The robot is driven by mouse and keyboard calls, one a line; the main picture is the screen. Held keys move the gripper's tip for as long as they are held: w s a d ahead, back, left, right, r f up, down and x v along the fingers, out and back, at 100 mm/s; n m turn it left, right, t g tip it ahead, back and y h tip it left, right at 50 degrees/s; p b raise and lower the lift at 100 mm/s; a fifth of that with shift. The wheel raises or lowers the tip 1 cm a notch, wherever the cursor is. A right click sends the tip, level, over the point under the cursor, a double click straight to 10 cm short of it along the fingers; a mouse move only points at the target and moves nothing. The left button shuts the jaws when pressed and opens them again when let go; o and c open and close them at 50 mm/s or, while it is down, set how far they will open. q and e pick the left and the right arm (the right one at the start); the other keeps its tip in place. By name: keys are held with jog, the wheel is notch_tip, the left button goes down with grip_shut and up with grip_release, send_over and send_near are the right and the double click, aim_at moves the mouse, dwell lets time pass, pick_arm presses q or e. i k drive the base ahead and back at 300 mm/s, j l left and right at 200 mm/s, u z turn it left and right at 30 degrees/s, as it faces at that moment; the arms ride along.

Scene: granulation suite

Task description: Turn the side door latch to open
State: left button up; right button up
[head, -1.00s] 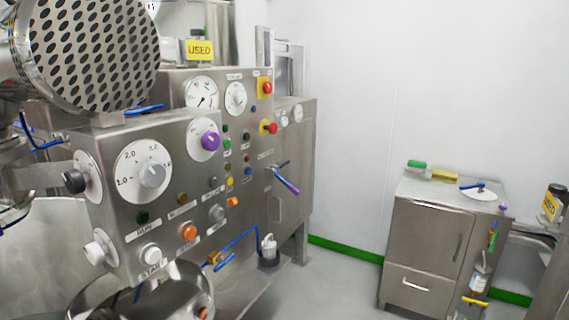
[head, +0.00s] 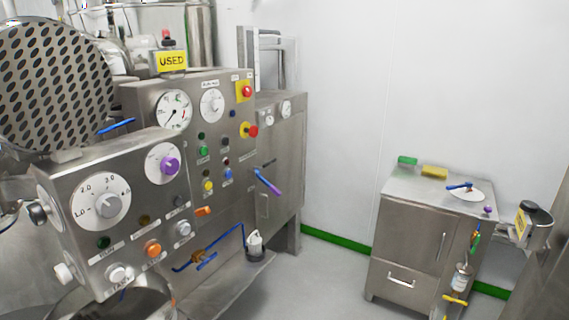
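A blue lever with a purple end (head: 268,182) sticks out from the steel machine cabinet beside the control panel and slopes down to the right. A small dark handle (head: 267,163) sits just above it. I cannot tell for sure which of these is the side door latch. The cabinet's side door (head: 283,185) looks closed. Neither of my grippers shows in the head view.
A control panel (head: 190,120) with dials and buttons and a nearer control box (head: 120,190) fill the left. A low steel cabinet (head: 408,235) stands at the right by the white wall. Grey floor (head: 325,275) lies clear between them.

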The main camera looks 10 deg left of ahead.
aim_at(267, 162)
jog(key=i+l+u, duration=0.25)
jog(key=i, duration=0.4)
jog(key=i+l+u, duration=0.25)
jog(key=i+l, duration=0.2)
jog(key=i, duration=0.15)
jog(key=i+l+u, duration=0.25)
jog(key=i+l, duration=0.3)
jog(key=i+l+u, duration=0.25)
jog(key=i+l, duration=0.25)
jog(key=i+l+u, duration=0.25)
jog(key=i+l, duration=0.2)
jog(key=l, duration=0.4)
